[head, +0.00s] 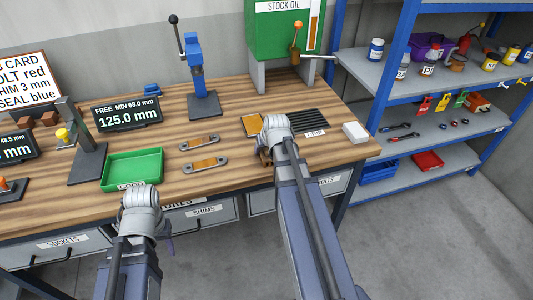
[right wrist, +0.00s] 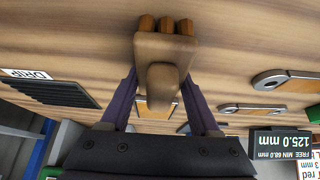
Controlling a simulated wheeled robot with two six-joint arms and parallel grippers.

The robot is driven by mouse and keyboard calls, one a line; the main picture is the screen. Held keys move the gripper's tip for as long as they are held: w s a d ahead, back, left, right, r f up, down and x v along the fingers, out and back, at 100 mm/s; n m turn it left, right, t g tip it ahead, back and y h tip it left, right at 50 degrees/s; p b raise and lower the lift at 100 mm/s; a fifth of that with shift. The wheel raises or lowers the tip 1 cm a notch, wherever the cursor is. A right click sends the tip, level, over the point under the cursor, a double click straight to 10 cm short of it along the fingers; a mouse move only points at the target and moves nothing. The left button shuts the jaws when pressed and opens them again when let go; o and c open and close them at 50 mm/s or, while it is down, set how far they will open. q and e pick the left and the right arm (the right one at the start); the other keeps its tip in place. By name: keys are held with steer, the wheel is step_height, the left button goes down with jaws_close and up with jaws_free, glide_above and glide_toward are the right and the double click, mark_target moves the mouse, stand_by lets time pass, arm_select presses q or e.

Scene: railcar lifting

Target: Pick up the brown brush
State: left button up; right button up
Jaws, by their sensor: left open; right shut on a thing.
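The brown brush (right wrist: 165,48) shows large in the right wrist view, with a tan body and several orange-brown tufts at its far end. My right gripper (right wrist: 158,88) is shut on it, a finger on each side. In the head view the right gripper (head: 268,150) is over the front of the wooden table, and only a small brown part of the brush (head: 264,159) shows beside it. I cannot tell whether the brush touches the table. My left gripper (head: 142,205) is in front of the table edge by the green tray, apart from the brush; its fingers are mostly hidden.
The green tray (head: 132,169) and two metal links (head: 200,142) (head: 206,164) lie left of the right gripper. A black ribbed drip mat (head: 305,123) and white block (head: 355,132) lie to its right. A blue press (head: 198,75) and green oil tank (head: 280,30) stand behind.

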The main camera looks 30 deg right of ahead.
jaws_close()
steer(key=shift+r, duration=0.15)
step_height(320, 180, up, 10)
steer(key=p, duration=1)
steer(key=shift+o, duration=1.9)
jaws_free()
steer(key=c, duration=0.7)
